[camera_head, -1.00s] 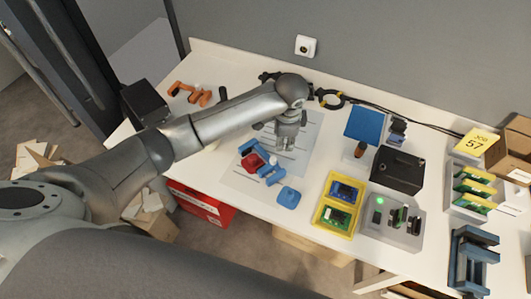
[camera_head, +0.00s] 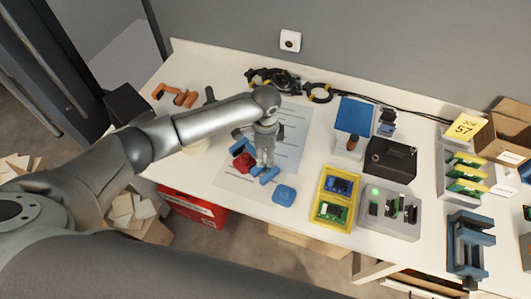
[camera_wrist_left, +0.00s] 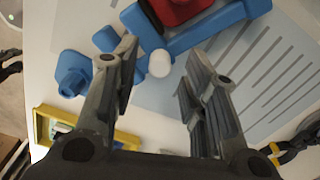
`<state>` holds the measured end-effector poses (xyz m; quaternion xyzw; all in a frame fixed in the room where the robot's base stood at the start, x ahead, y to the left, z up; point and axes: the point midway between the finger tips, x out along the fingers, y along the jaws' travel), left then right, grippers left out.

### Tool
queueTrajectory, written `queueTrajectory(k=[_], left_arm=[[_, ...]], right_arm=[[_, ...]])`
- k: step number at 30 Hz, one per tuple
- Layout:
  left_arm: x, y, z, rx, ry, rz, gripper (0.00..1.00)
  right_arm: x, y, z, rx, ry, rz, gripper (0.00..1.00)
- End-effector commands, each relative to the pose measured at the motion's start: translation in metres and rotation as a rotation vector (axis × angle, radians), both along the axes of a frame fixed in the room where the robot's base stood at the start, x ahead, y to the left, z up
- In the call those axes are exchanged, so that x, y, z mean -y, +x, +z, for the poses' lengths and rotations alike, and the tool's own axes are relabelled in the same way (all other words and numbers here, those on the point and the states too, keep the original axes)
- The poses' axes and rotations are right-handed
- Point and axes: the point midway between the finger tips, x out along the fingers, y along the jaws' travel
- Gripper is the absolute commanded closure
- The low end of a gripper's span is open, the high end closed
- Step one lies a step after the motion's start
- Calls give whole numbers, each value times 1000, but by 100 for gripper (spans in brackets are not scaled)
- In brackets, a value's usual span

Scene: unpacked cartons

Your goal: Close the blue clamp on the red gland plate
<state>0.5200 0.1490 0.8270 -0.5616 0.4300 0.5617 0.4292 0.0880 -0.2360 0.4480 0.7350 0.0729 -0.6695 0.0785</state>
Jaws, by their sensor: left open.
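The blue clamp (camera_head: 269,175) lies on the printed sheet near the table's front, with the red gland plate (camera_head: 243,162) in it. In the left wrist view the clamp (camera_wrist_left: 205,36) and red plate (camera_wrist_left: 178,9) fill the top. A white round end (camera_wrist_left: 160,63) sits at the clamp's near side, between the finger lines. My left gripper (camera_head: 265,162) points down over the clamp's right part. Its fingers (camera_wrist_left: 158,66) are open, with nothing gripped. The left finger overlaps a blue part of the clamp; contact cannot be told. My right gripper is not in view.
A yellow tray (camera_head: 333,221) with boards, a grey fixture (camera_head: 388,223) with a green light and a black box (camera_head: 391,158) stand further right. Black cables (camera_head: 275,79) lie behind. The sheet behind the gripper is clear.

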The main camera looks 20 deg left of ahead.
Motion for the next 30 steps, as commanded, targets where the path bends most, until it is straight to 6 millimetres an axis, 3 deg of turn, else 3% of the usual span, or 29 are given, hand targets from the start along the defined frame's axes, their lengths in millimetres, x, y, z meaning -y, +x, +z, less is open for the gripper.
queueTrajectory(k=[4, 13, 22, 30], left_arm=[[0, 0, -10, 1, 1, -1, 60], [0, 0, -12, 1, 1, -1, 61], [0, 0, -11, 1, 1, -1, 99], [-1, 0, -11, 1, 1, 0, 100]], right_arm=[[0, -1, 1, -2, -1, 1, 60], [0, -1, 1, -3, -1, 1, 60], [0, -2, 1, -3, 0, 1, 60], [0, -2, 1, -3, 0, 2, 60]])
